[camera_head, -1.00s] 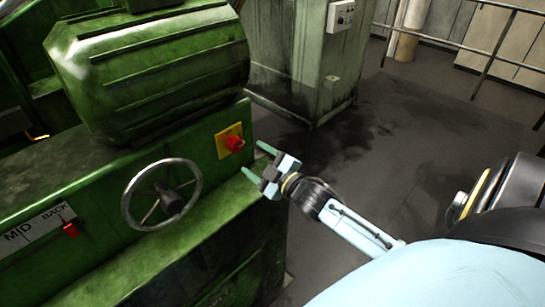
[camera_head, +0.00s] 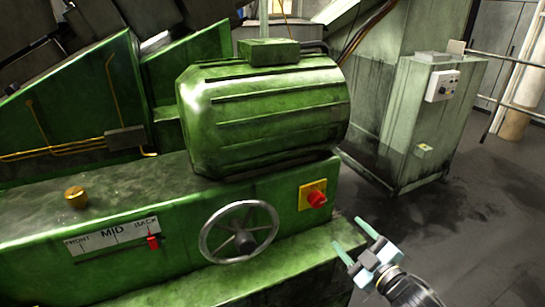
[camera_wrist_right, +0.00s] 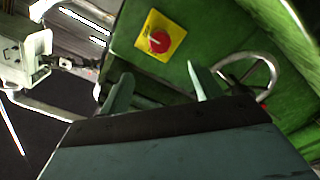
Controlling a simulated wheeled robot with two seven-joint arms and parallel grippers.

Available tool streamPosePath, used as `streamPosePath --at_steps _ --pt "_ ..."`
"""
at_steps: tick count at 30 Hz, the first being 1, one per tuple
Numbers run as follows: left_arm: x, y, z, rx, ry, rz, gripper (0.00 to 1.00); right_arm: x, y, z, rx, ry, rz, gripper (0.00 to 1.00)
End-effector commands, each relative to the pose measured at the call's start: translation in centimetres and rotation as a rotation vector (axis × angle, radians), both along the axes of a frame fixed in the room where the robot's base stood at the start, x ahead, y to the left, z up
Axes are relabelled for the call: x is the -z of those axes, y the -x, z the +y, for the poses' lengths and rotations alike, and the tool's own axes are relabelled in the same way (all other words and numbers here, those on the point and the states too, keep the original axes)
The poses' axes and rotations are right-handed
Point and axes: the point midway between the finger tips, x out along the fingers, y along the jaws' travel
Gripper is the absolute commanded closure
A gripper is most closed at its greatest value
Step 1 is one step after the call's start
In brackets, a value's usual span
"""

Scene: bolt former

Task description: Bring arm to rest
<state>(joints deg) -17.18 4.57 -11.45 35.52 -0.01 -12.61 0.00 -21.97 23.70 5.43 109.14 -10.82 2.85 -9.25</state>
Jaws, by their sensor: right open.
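My right gripper (camera_head: 350,241) is at the lower right of the head view, with its two pale green fingers spread apart and nothing between them. It is in front of the green machine, to the lower right of the red knob on its yellow plate (camera_head: 314,196), and appears apart from it. In the right wrist view the open fingers (camera_wrist_right: 160,90) point toward the machine, with the red knob (camera_wrist_right: 159,41) beyond them and the handwheel (camera_wrist_right: 262,72) to the right. My left gripper is in neither view.
The green machine carries a ribbed motor housing (camera_head: 265,110), a handwheel (camera_head: 238,232) and a red slider (camera_head: 153,242) on a FRONT/MID/BACK scale. A grey-green cabinet (camera_head: 410,110) stands behind at the right. Dark, stained floor (camera_head: 480,220) lies open at the right.

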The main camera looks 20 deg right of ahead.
Motion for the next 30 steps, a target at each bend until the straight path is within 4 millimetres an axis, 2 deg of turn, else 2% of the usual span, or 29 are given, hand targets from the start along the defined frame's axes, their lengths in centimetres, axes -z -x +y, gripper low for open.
streamPosePath --at_steps 4,5,7,8,11,12,14,15,18,20,21,23,24,27,30 --pt "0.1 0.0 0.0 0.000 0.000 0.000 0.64 0.9 0.0 -0.1 0.007 -0.008 0.018 0.36" --pt "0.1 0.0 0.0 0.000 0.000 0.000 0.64 1.6 0.1 -0.2 0.012 -0.015 0.031 0.36" --pt "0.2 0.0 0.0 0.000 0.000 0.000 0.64 4.2 0.3 -0.5 0.033 -0.040 0.085 0.36" --pt "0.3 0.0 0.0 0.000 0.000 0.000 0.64 5.8 0.5 -0.6 0.045 -0.054 0.117 0.36" --pt "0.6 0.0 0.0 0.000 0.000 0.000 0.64 12.4 1.9 -0.9 0.094 -0.111 0.255 0.36" --pt "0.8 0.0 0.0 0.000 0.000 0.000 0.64 15.5 2.8 -0.9 0.116 -0.137 0.319 0.36" --pt "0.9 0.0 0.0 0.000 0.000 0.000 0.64 19.9 4.5 -0.7 0.149 -0.177 0.414 0.36" --pt "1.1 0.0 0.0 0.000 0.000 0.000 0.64 22.7 5.7 -0.5 0.171 -0.199 0.479 0.36" --pt "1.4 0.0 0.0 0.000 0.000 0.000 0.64 29.3 9.5 0.5 0.222 -0.255 0.637 0.36" --pt "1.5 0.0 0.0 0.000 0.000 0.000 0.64 33.0 12.2 1.4 0.252 -0.284 0.733 0.36" --pt "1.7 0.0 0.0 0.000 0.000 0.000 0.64 35.3 14.1 2.0 0.271 -0.302 0.797 0.36" --pt "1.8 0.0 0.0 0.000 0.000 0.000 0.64 38.5 17.2 3.1 0.301 -0.327 0.895 0.36" --pt "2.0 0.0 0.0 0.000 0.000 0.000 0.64 40.5 19.5 3.9 0.321 -0.343 0.960 0.36" --pt "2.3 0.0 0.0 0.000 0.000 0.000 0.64 44.8 25.3 6.0 0.367 -0.372 1.119 0.36" --pt "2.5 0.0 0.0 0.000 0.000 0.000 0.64 47.6 30.7 7.8 0.408 -0.388 1.257 0.36"
